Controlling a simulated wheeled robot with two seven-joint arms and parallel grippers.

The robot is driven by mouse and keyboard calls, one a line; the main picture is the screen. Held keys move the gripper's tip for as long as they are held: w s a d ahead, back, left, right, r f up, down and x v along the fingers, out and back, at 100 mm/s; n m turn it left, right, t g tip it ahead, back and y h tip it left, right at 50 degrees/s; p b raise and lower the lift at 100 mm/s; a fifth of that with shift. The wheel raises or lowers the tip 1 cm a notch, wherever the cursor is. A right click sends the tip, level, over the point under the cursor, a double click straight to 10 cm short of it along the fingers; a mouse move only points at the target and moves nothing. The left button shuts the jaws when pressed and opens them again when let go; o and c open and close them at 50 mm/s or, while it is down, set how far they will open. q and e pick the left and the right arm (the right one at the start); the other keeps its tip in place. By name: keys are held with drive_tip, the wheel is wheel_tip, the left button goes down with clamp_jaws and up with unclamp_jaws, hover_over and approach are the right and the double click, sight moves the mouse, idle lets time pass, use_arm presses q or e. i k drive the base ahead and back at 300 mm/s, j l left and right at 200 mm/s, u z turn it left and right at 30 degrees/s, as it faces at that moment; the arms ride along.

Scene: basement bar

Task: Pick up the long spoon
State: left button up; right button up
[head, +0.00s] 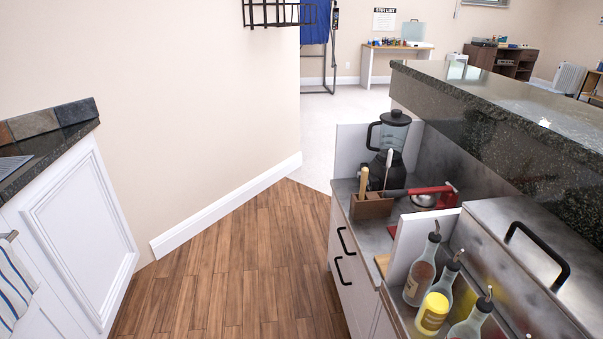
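A brown wooden holder (371,207) stands on the steel counter at centre right. Two upright utensils stick out of it. One is a thin pale utensil (388,168), which may be the long spoon; its lower part is hidden in the holder. The other has a thick light-wood handle (363,183). I cannot tell for sure which is a spoon. Neither of my grippers is in view.
A black blender (393,135) stands behind the holder, and a red-and-black tool (432,190) lies to its right. Several bottles (421,265) stand in front, past a white divider (408,245). A raised dark stone bar (500,110) bounds the right. The wooden floor (235,260) is clear.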

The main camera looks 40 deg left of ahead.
sight(390, 152)
drive_tip(key=j+u, duration=0.3)
drive_tip(key=u, duration=0.15)
drive_tip(key=z, duration=0.4)
drive_tip(key=k+l+z, duration=0.1)
drive_tip(key=z, duration=0.25)
drive_tip(key=l+z, duration=0.1)
drive_tip(key=z, duration=0.3)
drive_tip(key=k+l+z, duration=0.1)
drive_tip(key=z, duration=0.25)
drive_tip(key=j+u, duration=0.15)
drive_tip(key=u, duration=0.35)
drive_tip(key=i+j+u, duration=0.1)
drive_tip(key=u, duration=0.4)
drive_tip(key=i+u, duration=0.1)
drive_tip(key=u, duration=0.4)
drive_tip(key=i+j+z, duration=0.35)
drive_tip(key=j+z, duration=0.15)
drive_tip(key=i+j+z, duration=0.25)
drive_tip(key=j+z, duration=0.2)
drive_tip(key=j, duration=0.25)
drive_tip(key=i+j+z, duration=0.15)
drive_tip(key=j+z, duration=0.35)
drive_tip(key=j, duration=0.2)
drive_tip(key=j+z, duration=0.5)
drive_tip(key=j, duration=0.2)
drive_tip(key=k+j+z, duration=0.15)
drive_tip(key=j+z, duration=0.3)
drive_tip(key=j, duration=0.3)
